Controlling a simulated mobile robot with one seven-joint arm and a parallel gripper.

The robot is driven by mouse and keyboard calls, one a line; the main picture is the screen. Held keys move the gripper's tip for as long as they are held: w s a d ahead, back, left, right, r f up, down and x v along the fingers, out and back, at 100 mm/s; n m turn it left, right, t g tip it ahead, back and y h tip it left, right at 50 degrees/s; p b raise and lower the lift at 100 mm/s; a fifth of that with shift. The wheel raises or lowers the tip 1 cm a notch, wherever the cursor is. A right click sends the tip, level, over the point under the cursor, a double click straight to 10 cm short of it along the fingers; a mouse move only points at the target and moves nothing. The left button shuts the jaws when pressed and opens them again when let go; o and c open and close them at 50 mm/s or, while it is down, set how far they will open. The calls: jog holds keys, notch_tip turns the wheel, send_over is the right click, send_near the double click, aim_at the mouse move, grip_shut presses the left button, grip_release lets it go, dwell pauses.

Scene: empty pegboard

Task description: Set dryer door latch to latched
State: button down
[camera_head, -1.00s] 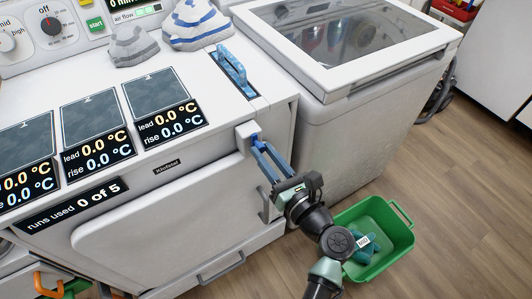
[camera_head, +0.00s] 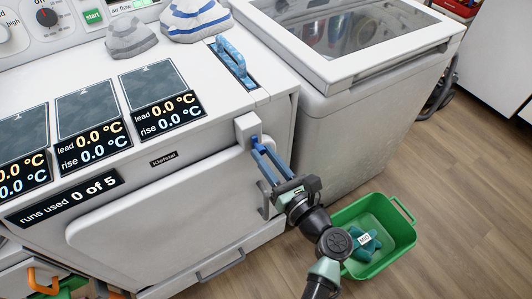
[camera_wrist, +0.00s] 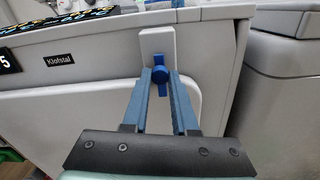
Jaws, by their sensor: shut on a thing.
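The dryer door latch is a blue turning knob on a pale grey plate at the upper right of the dryer door. In the wrist view the latch knob (camera_wrist: 161,77) sits between the tips of my gripper (camera_wrist: 162,83), with its blue bar roughly upright. In the head view the latch plate (camera_head: 247,127) shows above my gripper (camera_head: 257,146), whose blue fingers reach up to the knob and are shut on it. The fingers partly hide the knob in the head view. The white dryer door (camera_head: 150,215) appears closed against the dryer front.
A washer (camera_head: 345,130) with a glass lid stands close on the right. Wood floor is clear at right.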

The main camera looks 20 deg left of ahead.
jog(key=shift+s+f, duration=0.1)
jog(key=shift+f, duration=0.15)
jog(key=c, duration=0.7)
grip_release()
jog(key=shift+r, duration=0.1)
jog(key=p+v, duration=0.1)
jog(key=v, duration=1.2)
